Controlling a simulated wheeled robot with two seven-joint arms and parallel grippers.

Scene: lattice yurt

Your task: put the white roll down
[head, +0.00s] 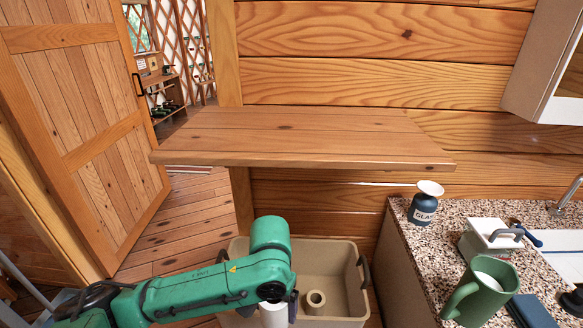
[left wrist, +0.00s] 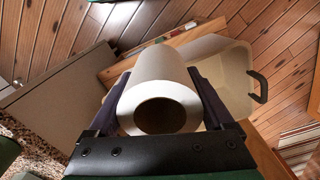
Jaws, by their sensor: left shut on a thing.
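The white roll (head: 273,315) is partly hidden under my green left arm in the head view. In the left wrist view the white roll (left wrist: 165,75) lies between both dark fingers, its hollow end facing the camera. My left gripper (left wrist: 160,85) is shut on it. In the head view the fingers are mostly hidden by the arm. The roll shows over the left part of a beige bin (head: 345,250); its height above the bin floor is unclear. My right gripper is not in view.
A beige ring-shaped piece (head: 315,300) is inside the bin. A wooden shelf board (head: 300,140) juts out behind the bin. A speckled counter (head: 425,255) at the right holds a green mug (head: 480,290), a dark jar (head: 424,205) and a white box (head: 490,238). A wooden door (head: 85,130) stands left.

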